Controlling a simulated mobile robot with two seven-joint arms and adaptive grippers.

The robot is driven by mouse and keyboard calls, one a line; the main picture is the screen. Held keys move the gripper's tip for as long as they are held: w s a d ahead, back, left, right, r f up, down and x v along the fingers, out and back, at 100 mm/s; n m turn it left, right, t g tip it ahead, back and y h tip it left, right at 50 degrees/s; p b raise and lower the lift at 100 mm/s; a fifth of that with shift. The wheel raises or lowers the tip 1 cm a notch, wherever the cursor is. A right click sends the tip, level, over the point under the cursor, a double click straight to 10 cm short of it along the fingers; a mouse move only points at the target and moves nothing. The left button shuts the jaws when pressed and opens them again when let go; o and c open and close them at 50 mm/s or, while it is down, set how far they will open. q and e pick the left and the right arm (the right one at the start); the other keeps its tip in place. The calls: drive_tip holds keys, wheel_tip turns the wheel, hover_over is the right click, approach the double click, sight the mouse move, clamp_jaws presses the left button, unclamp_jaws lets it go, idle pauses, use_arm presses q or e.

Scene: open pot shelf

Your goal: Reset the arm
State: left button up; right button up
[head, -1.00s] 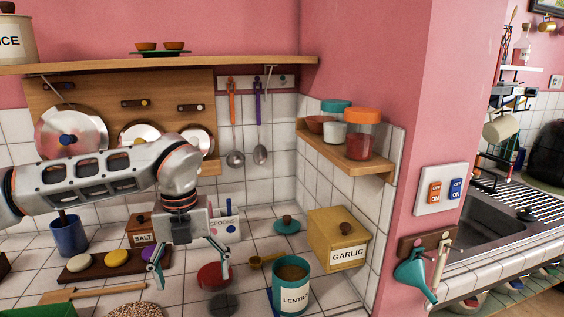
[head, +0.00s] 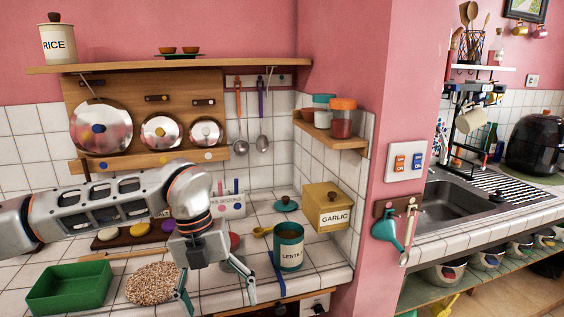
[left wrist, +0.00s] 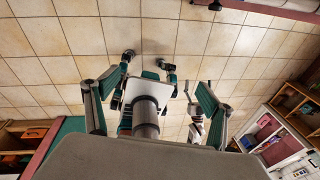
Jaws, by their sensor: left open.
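My left arm comes in from the left across the head view. Its gripper (head: 218,297) hangs pointing down near the counter's front edge, with its two teal-marked fingers spread apart and nothing visible between them. It appears between the round speckled mat (head: 152,284) and the teal lentils tin (head: 288,250). In the left wrist view the open fingers stand to either side, with the tiled floor (left wrist: 150,12) and parts of my own body beyond them. My right gripper is not in view.
A green bin (head: 69,289) stands at left on the counter. The garlic box (head: 325,208) is at the right wall. A wooden rail holds pot lids (head: 101,127) behind my arm. Floor is clear in part of the wrist view.

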use_arm(q)
drive_tip(key=s+d+f+m+g+h, duration=0.1)
drive_tip(key=s+d+g+h, duration=0.1)
drive_tip(key=s+d+h, duration=0.35)
drive_tip(key=s+d+f+m+g+h, duration=0.1)
drive_tip(key=s+d+m+g+h, duration=0.1)
drive_tip(key=s+d, duration=0.65)
drive_tip(key=w+d+r+n+h, duration=0.1)
drive_tip(key=d+r+n+h, duration=0.2)
drive_tip(key=d+r+h, duration=0.55)
drive_tip(key=w+a+f+n+t+h, duration=0.2)
drive_tip(key=w+a+n+t+h, duration=0.15)
drive_tip(key=w+n+t, duration=0.65)
drive_tip(key=w+a+f+n+t+y, duration=0.2)
drive_tip(key=a+f+n+t+y, duration=0.7)
drive_tip(key=n+t, duration=0.25)
drive_tip(key=s+a+f+n+g+y, duration=0.1)
drive_tip(key=s+a+f+n+y, duration=0.2)
drive_tip(key=f, duration=0.6)
drive_tip(key=s+a+f+n+g+y, duration=0.2)
drive_tip(key=s+a+f+y, duration=0.1)
drive_tip(key=s+a+f, duration=0.4)
drive_tip(key=s+a+f+n+g+y, duration=0.2)
drive_tip(key=s+a+f, duration=0.3)
drive_tip(key=f, duration=0.8)
drive_tip(key=a+n+y, duration=0.1)
drive_tip(key=a, duration=0.1)
drive_tip(key=shift+a+n+y, duration=0.35)
